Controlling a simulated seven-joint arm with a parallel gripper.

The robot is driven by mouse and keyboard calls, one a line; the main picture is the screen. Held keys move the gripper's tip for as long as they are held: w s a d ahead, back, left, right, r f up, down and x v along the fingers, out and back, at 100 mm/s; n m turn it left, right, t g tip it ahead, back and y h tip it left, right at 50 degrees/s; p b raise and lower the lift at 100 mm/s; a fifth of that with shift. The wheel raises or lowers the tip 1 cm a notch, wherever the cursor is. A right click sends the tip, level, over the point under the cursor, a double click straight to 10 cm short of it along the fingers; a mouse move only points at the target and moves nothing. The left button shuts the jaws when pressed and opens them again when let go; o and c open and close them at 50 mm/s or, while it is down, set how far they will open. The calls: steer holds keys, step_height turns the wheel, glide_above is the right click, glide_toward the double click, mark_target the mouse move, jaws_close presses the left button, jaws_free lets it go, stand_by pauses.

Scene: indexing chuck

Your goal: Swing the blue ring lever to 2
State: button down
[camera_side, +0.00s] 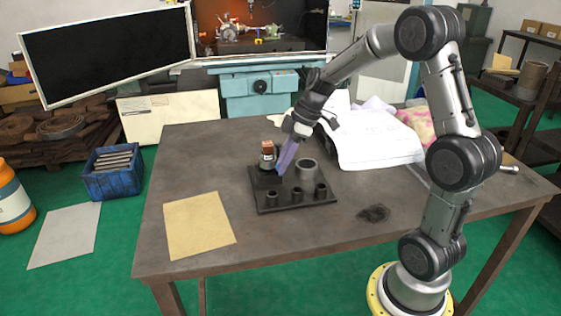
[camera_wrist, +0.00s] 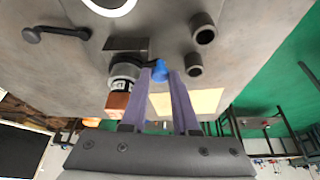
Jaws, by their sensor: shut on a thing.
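The chuck (camera_side: 267,162) stands at the back left of a dark plate, a dark round body with a copper-brown block (camera_side: 268,148) on top. In the wrist view the chuck (camera_wrist: 124,72) is left of my fingers, with its orange-brown block (camera_wrist: 117,104) and a small white mark too small to read. The blue ring lever (camera_wrist: 159,71) sticks out from the chuck toward my fingertips. My gripper (camera_side: 279,170), with long purple fingers, reaches down at a slant beside the chuck. In the wrist view my gripper (camera_wrist: 164,73) is shut on the blue lever, which the fingers partly hide.
A grey hollow cylinder (camera_side: 307,168) stands right of my fingers on the dark plate (camera_side: 310,204). A tan sheet (camera_side: 199,226) lies left on the table, and white paper (camera_side: 375,145) behind right. The front table is mostly clear.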

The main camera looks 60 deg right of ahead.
steer(key=shift+d+r+n, duration=0.1)
steer(key=shift+d+n, duration=0.15)
steer(key=shift+n, duration=0.15)
steer(key=c, duration=0.9)
jaws_free()
steer(key=v, duration=1.3)
steer(key=shift+d+r, duration=0.25)
steer(key=shift+r, duration=0.1)
